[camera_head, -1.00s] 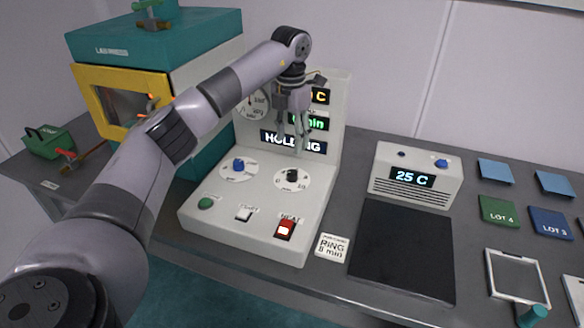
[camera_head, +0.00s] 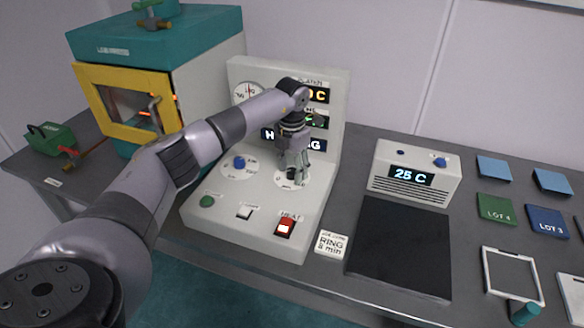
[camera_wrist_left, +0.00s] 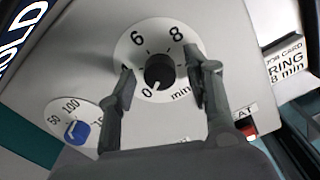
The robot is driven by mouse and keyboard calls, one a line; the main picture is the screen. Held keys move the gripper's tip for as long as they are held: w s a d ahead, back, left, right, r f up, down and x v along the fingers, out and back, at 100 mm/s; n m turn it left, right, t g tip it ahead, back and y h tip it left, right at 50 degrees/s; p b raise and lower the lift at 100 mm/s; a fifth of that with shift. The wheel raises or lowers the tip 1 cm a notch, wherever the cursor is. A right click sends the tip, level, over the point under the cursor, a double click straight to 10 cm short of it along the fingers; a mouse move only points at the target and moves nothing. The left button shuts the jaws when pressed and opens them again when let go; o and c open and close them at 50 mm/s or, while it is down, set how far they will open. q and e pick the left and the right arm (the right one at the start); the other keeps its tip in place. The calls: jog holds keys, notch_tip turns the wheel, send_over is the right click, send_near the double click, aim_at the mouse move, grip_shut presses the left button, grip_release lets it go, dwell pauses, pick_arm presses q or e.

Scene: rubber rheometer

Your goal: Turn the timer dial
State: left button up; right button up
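The timer dial is a black knob (camera_wrist_left: 160,72) on a round white scale marked 0 to 8 and "min" in the left wrist view. In the head view its white scale (camera_head: 291,184) shows at the right of the console's sloped panel, and the knob is mostly hidden by my gripper. My left gripper (camera_head: 293,176) points down at the dial. In the left wrist view its two fingers (camera_wrist_left: 160,82) are open on either side of the knob, with gaps between. My right gripper is not in view.
A blue temperature knob (camera_head: 239,162) sits left of the dial. A green button (camera_head: 207,201), a pale switch (camera_head: 245,213) and a lit red heat switch (camera_head: 285,227) line the console's front. A card reading "RING 8 min" (camera_head: 331,243) lies to its right.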

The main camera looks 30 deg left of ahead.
pick_arm(q)
jog(key=c, duration=0.5)
grip_shut()
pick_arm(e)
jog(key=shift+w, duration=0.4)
pick_arm(q)
jog(key=shift+m, duration=0.3)
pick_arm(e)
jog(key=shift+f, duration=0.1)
